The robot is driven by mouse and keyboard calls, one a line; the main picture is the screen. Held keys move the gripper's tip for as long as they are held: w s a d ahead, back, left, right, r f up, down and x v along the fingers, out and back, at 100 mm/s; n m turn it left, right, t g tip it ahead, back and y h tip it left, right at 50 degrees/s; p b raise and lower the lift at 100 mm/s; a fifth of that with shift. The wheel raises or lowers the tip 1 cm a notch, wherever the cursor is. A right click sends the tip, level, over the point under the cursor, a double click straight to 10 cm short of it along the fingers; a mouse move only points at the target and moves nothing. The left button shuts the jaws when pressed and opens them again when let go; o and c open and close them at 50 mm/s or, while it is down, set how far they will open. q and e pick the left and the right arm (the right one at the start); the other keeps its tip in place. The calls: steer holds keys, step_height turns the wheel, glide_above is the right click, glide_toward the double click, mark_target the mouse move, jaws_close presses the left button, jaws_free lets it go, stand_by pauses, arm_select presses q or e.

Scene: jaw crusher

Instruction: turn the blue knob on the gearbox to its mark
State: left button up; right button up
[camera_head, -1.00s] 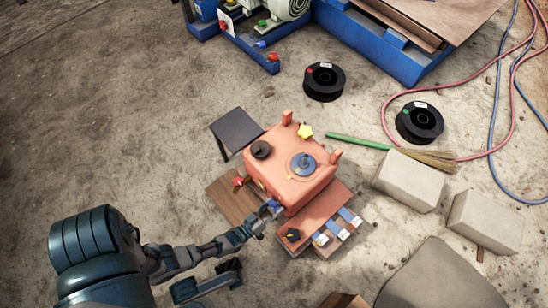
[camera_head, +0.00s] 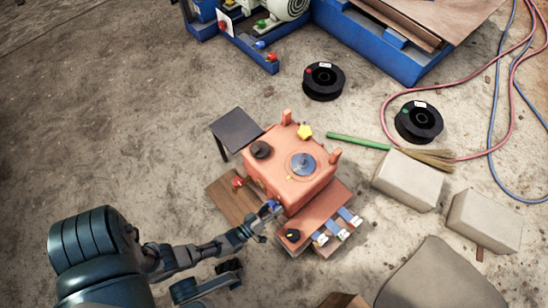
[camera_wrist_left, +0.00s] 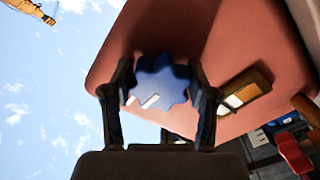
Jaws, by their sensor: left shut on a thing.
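The gearbox (camera_head: 285,185) is a salmon-coloured box in the middle of the head view; its underside or side face fills much of the left wrist view (camera_wrist_left: 240,45). The blue knob (camera_wrist_left: 160,84) is lobed, with a short white line on it at lower left. My left gripper (camera_wrist_left: 160,95) has a dark finger on each side of the knob and is shut on it. In the head view the left gripper (camera_head: 262,218) reaches the gearbox's front left side, where only a bit of blue (camera_head: 273,205) shows. My right gripper is not in view.
A red knob (camera_head: 238,182) sits left of the gearbox near a wooden board (camera_head: 226,200). A lower ledge holds blue-and-white pieces (camera_head: 338,228). Pale blocks (camera_head: 408,180), a broom (camera_head: 360,142) and black reels (camera_head: 323,81) lie around. Bare ground is open at left.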

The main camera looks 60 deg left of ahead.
mark_target(280, 195)
arm_select(q)
steer(key=o, duration=1.2)
steer(key=shift+s+f, duration=0.3)
steer(key=shift+s, duration=0.05)
steer(key=shift+c, duration=0.2)
steer(key=shift+w+r, duration=0.1)
steer(key=shift+w, duration=0.05)
steer(key=shift+r, duration=0.4)
step_height(280, 195, up, 9)
steer(key=shift+r, duration=0.1)
